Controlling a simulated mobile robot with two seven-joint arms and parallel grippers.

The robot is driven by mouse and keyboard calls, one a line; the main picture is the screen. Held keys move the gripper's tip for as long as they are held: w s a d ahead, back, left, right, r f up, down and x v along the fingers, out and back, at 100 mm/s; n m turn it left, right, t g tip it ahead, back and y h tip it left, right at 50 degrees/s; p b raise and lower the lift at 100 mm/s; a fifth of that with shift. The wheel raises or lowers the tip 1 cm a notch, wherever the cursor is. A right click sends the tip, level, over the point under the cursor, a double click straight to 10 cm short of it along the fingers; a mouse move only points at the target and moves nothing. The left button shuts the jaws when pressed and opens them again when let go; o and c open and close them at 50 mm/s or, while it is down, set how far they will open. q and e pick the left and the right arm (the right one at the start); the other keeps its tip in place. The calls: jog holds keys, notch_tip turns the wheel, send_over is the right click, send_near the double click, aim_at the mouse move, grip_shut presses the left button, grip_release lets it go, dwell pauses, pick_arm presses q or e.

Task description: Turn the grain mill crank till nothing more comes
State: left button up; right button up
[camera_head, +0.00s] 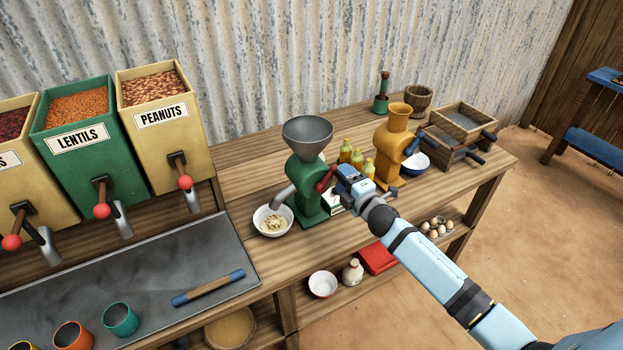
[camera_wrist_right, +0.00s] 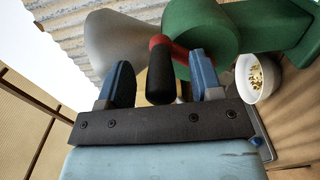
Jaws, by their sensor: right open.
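The green grain mill (camera_head: 309,186) stands upright on the wooden bench, with a grey funnel hopper (camera_head: 307,130) on top. Its red crank (camera_head: 326,179) is on the side toward my right gripper (camera_head: 343,178). In the right wrist view the crank's black handle (camera_wrist_right: 160,77) lies between the two blue fingers of the open right gripper (camera_wrist_right: 159,80), with gaps on both sides. A white bowl (camera_head: 261,222) under the mill's spout holds pale yellowish pieces; the bowl also shows in the right wrist view (camera_wrist_right: 243,80). My left gripper is out of view.
Bins labelled lentils (camera_head: 82,150) and peanuts (camera_head: 165,135) stand at the left. Wooden boxes (camera_head: 464,122) occupy the bench's right end.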

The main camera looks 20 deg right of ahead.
jog(key=s+p, duration=0.1)
jog(key=s, duration=0.7)
jog(key=shift+d, duration=0.25)
dwell(0.4)
jog(key=s+a+f+m+g, duration=0.2)
jog(key=s+a+f+m, duration=0.3)
jog(key=s, duration=0.3)
jog(key=s+a+f+m+g+y, duration=0.1)
jog(key=s+a+f+m+g, duration=0.1)
jog(key=s+a+f+m, duration=0.3)
jog(key=s+a+f+m+g+y, duration=0.1)
jog(key=s+a+f+m+g, duration=0.2)
jog(key=s+a, duration=0.4)
jog(key=s+f+m, duration=0.1)
jog(key=s+m, duration=0.1)
jog(key=s, duration=0.1)
jog(key=shift+s+a+f+m, duration=0.2)
jog(key=shift+s+f+m, duration=0.2)
